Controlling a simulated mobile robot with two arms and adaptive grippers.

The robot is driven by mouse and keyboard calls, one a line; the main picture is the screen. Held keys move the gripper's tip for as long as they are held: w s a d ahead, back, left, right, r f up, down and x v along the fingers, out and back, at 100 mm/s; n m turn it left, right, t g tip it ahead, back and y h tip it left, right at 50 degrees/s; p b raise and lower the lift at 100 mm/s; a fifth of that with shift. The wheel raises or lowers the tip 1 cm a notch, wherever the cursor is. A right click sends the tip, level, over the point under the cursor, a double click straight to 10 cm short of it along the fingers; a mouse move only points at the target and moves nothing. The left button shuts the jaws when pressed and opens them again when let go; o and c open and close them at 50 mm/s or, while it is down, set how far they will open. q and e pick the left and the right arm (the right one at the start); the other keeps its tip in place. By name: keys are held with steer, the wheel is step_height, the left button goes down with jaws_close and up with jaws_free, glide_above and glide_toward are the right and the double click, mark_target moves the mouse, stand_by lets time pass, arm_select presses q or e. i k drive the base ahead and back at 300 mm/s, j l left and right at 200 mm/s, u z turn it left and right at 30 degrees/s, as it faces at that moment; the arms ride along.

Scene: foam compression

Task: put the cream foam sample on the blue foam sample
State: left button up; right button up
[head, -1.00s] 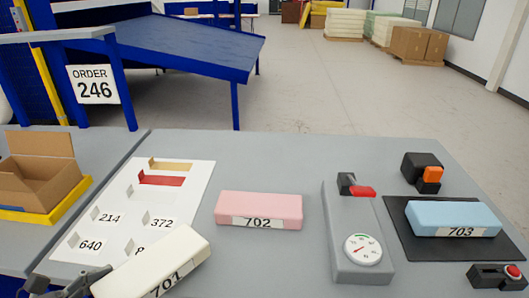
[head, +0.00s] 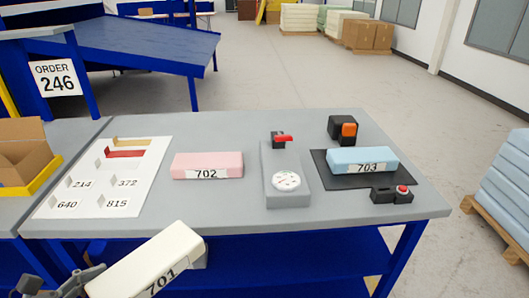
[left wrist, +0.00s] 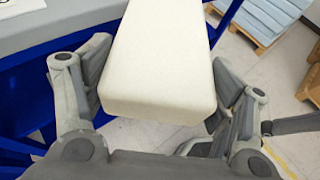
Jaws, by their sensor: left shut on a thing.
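The cream foam sample (head: 150,264), labelled 701, is held in my left gripper (head: 72,286) in front of the table's front edge, at the lower left of the head view. In the left wrist view the cream foam (left wrist: 160,65) sits between the two fingers of my left gripper (left wrist: 160,100). The blue foam sample (head: 372,157), labelled 703, lies on a black mat (head: 332,178) at the right of the table. My left gripper is well to the left of it. My right gripper is not in view.
A pink foam sample (head: 207,160), labelled 702, lies mid-table. A grey device with a gauge (head: 284,160) stands between it and the mat. An orange-and-black object (head: 343,129) is behind the blue foam, and a red-button box (head: 392,194) is in front.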

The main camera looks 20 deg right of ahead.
mark_target(364, 154)
steer(key=j+z, duration=0.2)
steer(key=z, duration=0.2)
steer(key=i+j+z, duration=0.1)
steer(key=j+z, duration=0.15)
steer(key=z, duration=0.15)
steer(key=j+z, duration=0.2)
steer(key=z, duration=0.25)
